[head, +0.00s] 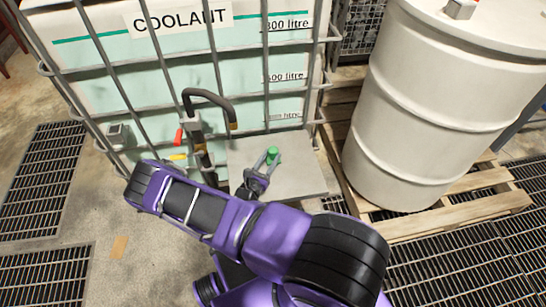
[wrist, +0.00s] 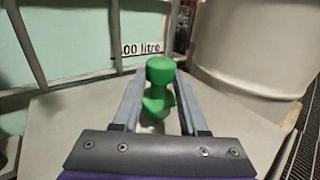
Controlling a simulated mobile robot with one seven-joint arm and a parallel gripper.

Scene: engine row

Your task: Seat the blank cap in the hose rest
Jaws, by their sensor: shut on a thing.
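The green blank cap (wrist: 160,71) stands upright between the fingers of my gripper (wrist: 158,96) in the wrist view, with a rounded knob on top and a wider part below. My gripper is shut on it. In the head view, the cap (head: 272,154) shows small at the tips of my gripper (head: 266,160), above a grey slab. Whether the cap's underside touches the slab is hidden. A black hose (head: 207,94) bends over a metal post (head: 197,141) left of my gripper. I cannot tell which part is the hose rest.
A caged coolant tank (head: 180,62) stands behind the grey slab (head: 300,178). Red (head: 179,137) and yellow (head: 178,157) handles stick out beside the post. A cream drum (head: 425,100) stands on a wooden pallet (head: 455,212) at the right. Floor gratings (head: 42,180) lie at the left.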

